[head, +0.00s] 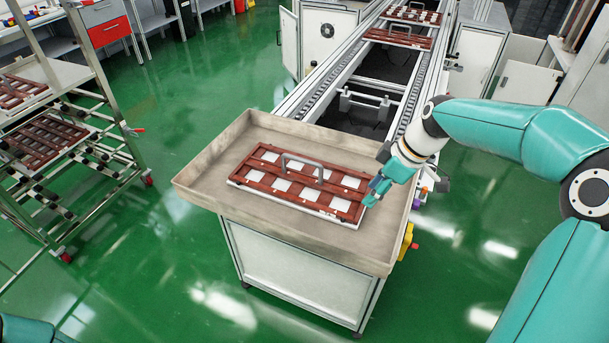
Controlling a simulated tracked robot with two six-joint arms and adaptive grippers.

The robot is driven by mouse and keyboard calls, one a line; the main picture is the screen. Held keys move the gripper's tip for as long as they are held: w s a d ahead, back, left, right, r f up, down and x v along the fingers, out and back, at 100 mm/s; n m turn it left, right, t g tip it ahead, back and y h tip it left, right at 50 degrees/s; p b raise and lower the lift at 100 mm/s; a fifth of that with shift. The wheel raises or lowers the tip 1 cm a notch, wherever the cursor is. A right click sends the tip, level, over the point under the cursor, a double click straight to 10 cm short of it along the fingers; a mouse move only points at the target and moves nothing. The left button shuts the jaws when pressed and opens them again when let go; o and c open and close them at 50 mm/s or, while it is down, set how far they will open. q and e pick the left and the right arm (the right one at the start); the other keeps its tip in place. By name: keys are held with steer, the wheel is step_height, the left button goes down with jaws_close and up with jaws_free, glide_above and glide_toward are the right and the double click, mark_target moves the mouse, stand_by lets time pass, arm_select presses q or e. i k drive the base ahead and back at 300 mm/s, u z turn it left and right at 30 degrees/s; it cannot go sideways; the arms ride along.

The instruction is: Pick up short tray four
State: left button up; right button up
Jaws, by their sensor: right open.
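A red-brown tray (262,178) with white square cells and a grey arched handle (304,164) lies flat on the beige tabletop (220,180) at the conveyor's end. No label is readable, so I cannot tell which tray is short tray four. My right gripper (373,194) is open at the tray's right end, close to its edge. I cannot tell whether it touches the tray. Its fingers are small here and partly hidden by the gripper body. My left gripper is out of view.
More red-brown trays lie on the conveyor (398,38) behind. Others sit on the metal rack cart (105,150) at the left. The beige tabletop has a raised rim, and its front part is bare. Green floor is open between cart and table.

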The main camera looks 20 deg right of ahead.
mark_target(334, 193)
steer(key=i, duration=0.85)
steer(key=u, duration=0.05)
